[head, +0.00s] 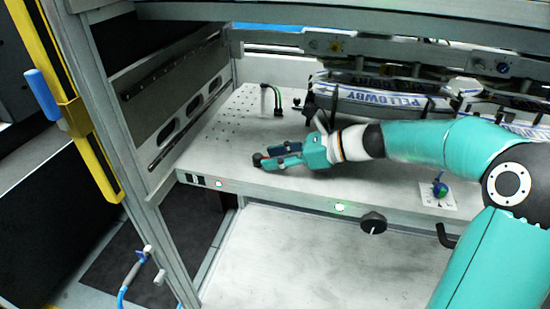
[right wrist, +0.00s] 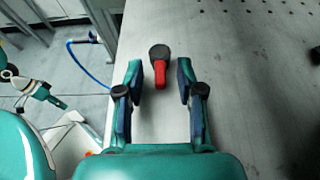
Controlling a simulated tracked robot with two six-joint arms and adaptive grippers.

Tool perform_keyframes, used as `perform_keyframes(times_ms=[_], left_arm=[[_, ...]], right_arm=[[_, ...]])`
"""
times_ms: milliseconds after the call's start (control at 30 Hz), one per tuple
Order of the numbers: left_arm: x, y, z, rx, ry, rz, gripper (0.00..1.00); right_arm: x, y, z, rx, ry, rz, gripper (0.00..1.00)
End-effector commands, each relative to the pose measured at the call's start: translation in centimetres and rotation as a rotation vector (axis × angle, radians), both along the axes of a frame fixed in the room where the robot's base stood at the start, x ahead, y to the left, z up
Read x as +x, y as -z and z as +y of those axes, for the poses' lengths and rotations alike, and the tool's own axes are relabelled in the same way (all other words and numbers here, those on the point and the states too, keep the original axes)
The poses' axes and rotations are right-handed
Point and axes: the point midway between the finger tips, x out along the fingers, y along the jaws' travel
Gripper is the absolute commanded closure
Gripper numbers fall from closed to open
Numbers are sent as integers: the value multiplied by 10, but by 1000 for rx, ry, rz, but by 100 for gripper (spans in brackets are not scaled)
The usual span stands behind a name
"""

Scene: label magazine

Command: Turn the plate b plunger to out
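A small plunger with a black round head and a red lever (right wrist: 160,75) stands on the metal plate in the right wrist view. I take it for the plate b plunger, but no label shows. Its red lever points back toward my right gripper (right wrist: 160,84). That gripper is open, with one finger on each side of the red lever and a gap on both sides. In the head view my right gripper (head: 277,155) lies low over the plate near its front edge, pointing left. A small teal gripper, likely my left (right wrist: 42,92), shows at the left of the wrist view; its fingers are unclear.
The pale metal plate (head: 225,140) has rows of holes and is mostly clear on the left. A green bent handle (head: 277,98) stands behind. A black knob (head: 373,222) sits on the front. A blue knob (head: 440,188) is to the right. Printed rolls (head: 385,103) lie behind.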

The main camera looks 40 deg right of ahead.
Motion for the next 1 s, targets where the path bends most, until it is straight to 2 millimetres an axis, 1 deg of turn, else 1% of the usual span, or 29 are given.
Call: perform_keyframes(times_ms=[133,167,200,367,500,533,733,867,1000], left_arm=[[0,0,0,0,0,0,60],[0,0,0,0,0,0,60],[0,0,0,0,0,0,60],[0,0,0,0,0,0,60],[0,0,0,0,0,0,60],[0,0,0,0,1,1,60],[0,-6,0,0,0,0,60],[0,-17,0,0,0,0,60],[0,-36,0,0,0,0,60]], right_arm=[[0,0,0,0,0,0,62],[0,0,0,0,0,0,66],[0,0,0,0,0,0,72],[0,0,0,0,0,0,99],[0,0,0,1,0,-1,100],[-1,-1,5,1,0,-2,100],[0,-2,0,2,-18,0,100],[1,-4,-3,3,-56,1,100],[4,-6,-6,3,-128,3,100]])
